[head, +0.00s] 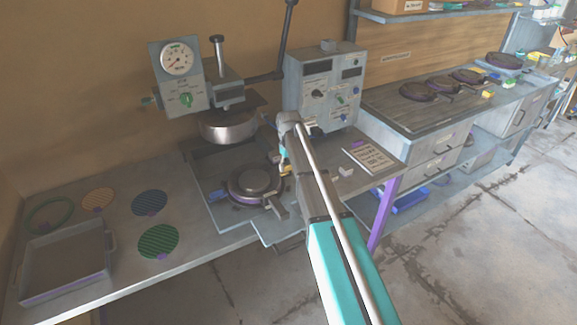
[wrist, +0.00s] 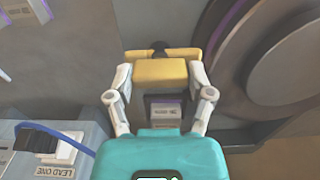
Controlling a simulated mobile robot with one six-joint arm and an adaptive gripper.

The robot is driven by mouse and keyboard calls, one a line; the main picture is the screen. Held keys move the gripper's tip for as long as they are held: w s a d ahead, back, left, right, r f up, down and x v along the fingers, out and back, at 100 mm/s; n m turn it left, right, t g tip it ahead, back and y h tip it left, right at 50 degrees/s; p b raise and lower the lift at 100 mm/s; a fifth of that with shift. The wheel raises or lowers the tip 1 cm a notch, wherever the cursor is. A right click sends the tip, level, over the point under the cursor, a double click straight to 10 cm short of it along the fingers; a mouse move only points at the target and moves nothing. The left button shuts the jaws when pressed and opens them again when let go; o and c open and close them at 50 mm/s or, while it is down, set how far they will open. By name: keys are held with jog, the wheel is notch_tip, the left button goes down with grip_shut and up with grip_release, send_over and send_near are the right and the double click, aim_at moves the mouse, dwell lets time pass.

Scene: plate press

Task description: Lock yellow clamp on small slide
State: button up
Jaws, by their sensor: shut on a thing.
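The yellow clamp (wrist: 160,72) sits between my two fingers in the wrist view, with a second yellow bar and a dark knob just beyond it. My gripper (wrist: 161,78) is shut on the yellow clamp. In the head view a small yellow part of the clamp (head: 284,170) shows beside the press's lower round plate (head: 252,183); my arm covers much of this spot. A grey block with a purple-edged label (wrist: 166,111) lies below the clamp in the wrist view. I cannot tell for sure which part is the small slide, or whether the clamp is locked.
The round plate (wrist: 285,70) is close on the right in the wrist view. A box marked LEAD ONE (wrist: 55,150) with a blue cable is at lower left. The press's upper round head (head: 228,127) hangs above the lower plate. A control box (head: 322,90) stands behind my arm.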

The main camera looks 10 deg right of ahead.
dwell(0.3)
jog(key=o, duration=1.1)
